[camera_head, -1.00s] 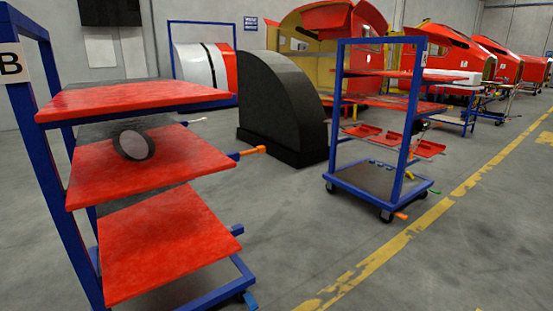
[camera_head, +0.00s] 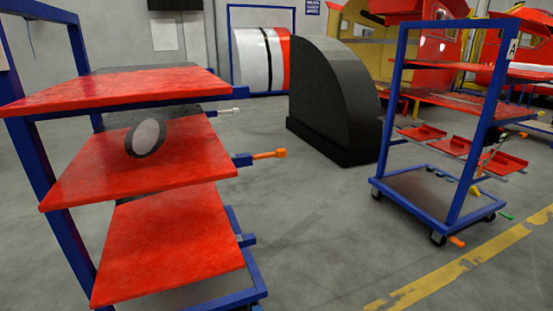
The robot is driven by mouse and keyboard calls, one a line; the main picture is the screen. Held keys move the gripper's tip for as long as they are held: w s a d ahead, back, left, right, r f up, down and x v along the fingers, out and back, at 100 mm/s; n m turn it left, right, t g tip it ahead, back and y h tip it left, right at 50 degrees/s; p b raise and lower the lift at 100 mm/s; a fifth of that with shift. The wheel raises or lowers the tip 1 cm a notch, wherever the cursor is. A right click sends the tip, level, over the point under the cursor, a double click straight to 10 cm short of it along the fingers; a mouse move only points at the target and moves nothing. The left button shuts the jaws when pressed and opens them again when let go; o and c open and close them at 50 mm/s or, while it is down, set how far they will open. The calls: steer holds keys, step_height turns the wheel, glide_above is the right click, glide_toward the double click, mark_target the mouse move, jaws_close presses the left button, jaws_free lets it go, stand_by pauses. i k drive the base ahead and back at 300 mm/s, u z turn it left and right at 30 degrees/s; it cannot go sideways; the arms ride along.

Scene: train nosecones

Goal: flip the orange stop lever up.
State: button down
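An orange lever (camera_head: 268,154) sticks out to the right from a blue bracket on the near left cart, level with its middle shelf. It lies about horizontal. A second, smaller orange lever (camera_head: 457,241) shows low at the front wheel of the blue cart on the right; its tilt is hard to tell. The frames do not show which one is the stop lever. My gripper is not in view.
The near left cart has red shelves (camera_head: 190,244) and a white-tipped lever (camera_head: 222,111) above the orange one. A dark curved block (camera_head: 333,95) stands behind. The right cart (camera_head: 412,200) has a green lever (camera_head: 505,217). Grey floor between the carts is clear.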

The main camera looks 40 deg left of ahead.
mark_target(280, 153)
steer(key=u, duration=0.35)
steer(key=i, duration=0.6)
steer(key=u, duration=1.15)
steer(key=i, duration=0.55)
steer(key=u, duration=0.65)
